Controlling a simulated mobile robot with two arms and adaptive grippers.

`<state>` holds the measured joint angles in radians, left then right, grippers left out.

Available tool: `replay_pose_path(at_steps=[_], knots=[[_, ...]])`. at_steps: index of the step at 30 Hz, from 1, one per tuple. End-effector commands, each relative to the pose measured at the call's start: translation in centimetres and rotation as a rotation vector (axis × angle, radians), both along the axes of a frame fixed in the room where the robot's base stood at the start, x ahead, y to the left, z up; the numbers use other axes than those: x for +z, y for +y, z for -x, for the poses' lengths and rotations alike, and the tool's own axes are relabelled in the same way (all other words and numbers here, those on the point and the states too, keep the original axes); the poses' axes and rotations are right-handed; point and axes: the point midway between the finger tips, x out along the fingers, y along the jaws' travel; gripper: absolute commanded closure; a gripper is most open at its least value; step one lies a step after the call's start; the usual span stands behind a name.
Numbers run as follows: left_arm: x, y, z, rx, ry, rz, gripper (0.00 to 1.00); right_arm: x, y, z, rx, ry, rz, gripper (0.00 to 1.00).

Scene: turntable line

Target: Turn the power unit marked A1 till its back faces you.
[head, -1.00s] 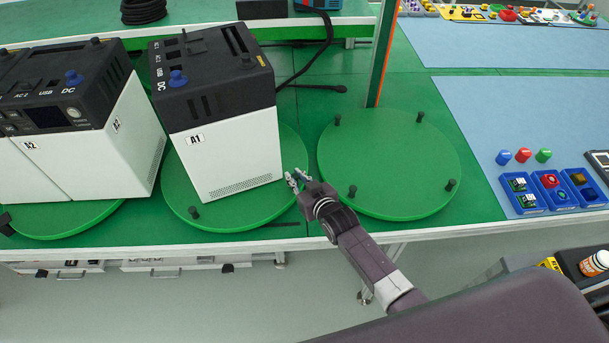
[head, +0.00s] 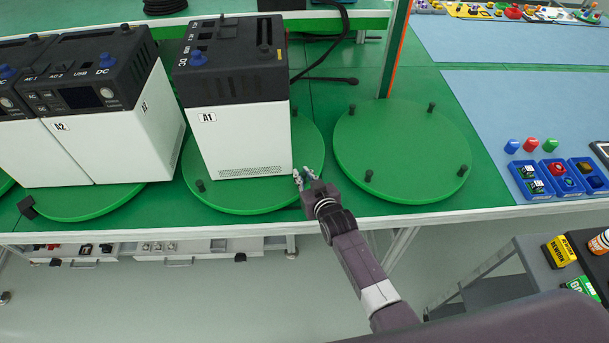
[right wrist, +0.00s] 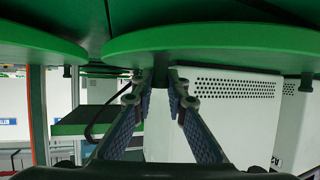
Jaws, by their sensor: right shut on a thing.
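The power unit marked A1 (head: 235,140) is a white box with a black top. It stands upright on a green turntable (head: 232,203), its labelled, vented white face towards me. It also shows upside down in the right wrist view (right wrist: 235,112), beside the turntable's rim (right wrist: 210,40). My right gripper (head: 307,174) is at the turntable's right front rim, just right of the unit's lower corner. In the right wrist view its fingers (right wrist: 158,84) are closed together at the rim, apparently on a turntable peg, which they mostly hide. My left gripper is not in view.
Unit A2 (head: 85,155) stands close on the left on its own turntable. An empty turntable (head: 400,150) with several black pegs is on the right. An orange-edged post (head: 394,50) rises behind it. Blue bins (head: 560,175) sit further right.

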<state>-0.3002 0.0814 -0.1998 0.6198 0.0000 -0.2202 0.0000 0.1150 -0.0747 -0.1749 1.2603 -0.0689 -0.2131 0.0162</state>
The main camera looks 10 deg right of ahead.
Motion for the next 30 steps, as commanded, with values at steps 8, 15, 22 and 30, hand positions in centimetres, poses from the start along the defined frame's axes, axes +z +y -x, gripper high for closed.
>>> replay_pose_path(at_steps=[8, 15, 22, 30], knots=[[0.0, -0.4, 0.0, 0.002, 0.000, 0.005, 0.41, 0.7, 0.2, -0.4, 0.001, -0.014, -0.004, 0.79], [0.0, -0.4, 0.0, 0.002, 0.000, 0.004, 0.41, 0.5, 0.1, -0.3, 0.000, -0.011, -0.003, 0.79], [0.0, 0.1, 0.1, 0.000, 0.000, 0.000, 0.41, 0.5, -0.2, 0.2, -0.002, -0.008, -0.001, 0.79], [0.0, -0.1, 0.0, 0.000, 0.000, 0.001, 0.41, 1.6, -0.7, 3.3, -0.001, -0.007, -0.001, 0.79]])
